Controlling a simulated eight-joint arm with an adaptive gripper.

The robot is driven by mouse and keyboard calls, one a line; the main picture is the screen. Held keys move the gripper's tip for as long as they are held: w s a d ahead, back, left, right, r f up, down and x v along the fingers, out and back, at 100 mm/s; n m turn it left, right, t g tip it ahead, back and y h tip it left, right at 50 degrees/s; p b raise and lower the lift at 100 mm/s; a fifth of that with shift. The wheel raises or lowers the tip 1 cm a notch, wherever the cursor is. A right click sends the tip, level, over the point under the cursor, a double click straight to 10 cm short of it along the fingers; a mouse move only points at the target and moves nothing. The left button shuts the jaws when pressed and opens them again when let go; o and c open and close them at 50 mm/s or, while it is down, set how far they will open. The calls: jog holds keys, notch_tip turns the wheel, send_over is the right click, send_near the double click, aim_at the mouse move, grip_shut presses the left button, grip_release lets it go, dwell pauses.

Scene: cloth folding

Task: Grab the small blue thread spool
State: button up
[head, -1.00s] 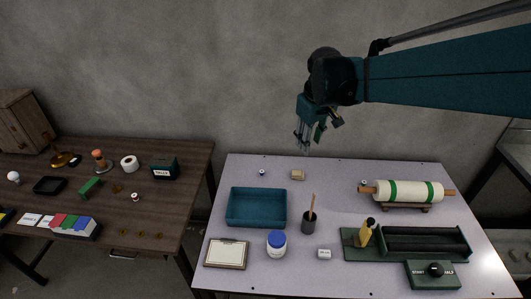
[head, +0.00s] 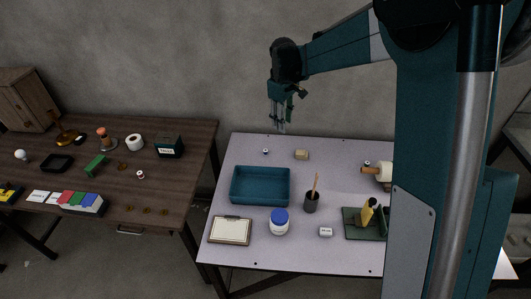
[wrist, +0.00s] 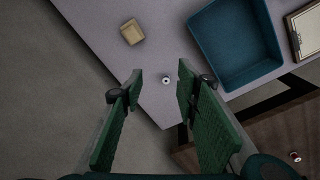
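A small spool (head: 265,151), pale on top and dark at the side, stands near the back left corner of the light table (head: 330,165). Its thread colour is too small to tell for sure. In the wrist view the spool (wrist: 166,80) shows from above between the fingertips, apart from them and on the table below. My gripper (head: 281,130) is open and empty above the table's back edge, slightly right of the spool in the head view. Its two green fingers (wrist: 160,84) stand wide apart in the wrist view.
A tan block (head: 301,155) lies right of the spool. A teal tray (head: 234,186) stands in front. Another small spool (head: 367,163) is near the roller (head: 376,172). A red spool (head: 141,175) is on the brown table (head: 185,185). My arm hides the table's right side.

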aim_at(266, 154)
jog(key=w+a+f+n, duration=0.1)
jog(key=w+a+f, duration=0.1)
jog(key=a+f, duration=0.1)
jog(key=w+a+f+n+g, duration=0.1)
jog(key=w+a+f, duration=0.1)
jog(key=f, duration=0.4)
jog(key=w+a+f, duration=0.2)
jog(key=a+f, duration=0.1)
jog(key=f, duration=0.1)
jog(key=shift+w+a+f+n+h, duration=0.1)
jog(key=shift+a+f+n+h, duration=0.3)
jog(key=shift+d+f, duration=0.15)
jog(key=shift+f, duration=1.15)
jog(key=shift+d+f+b, duration=0.15)
jog(key=shift+f+b, duration=0.3)
jog(key=shift+f, duration=0.85)
jog(key=shift+d+f+b, duration=0.1)
jog(key=shift+f+b, duration=0.35)
jog(key=shift+f, duration=0.85)
jog(key=c, duration=0.7)
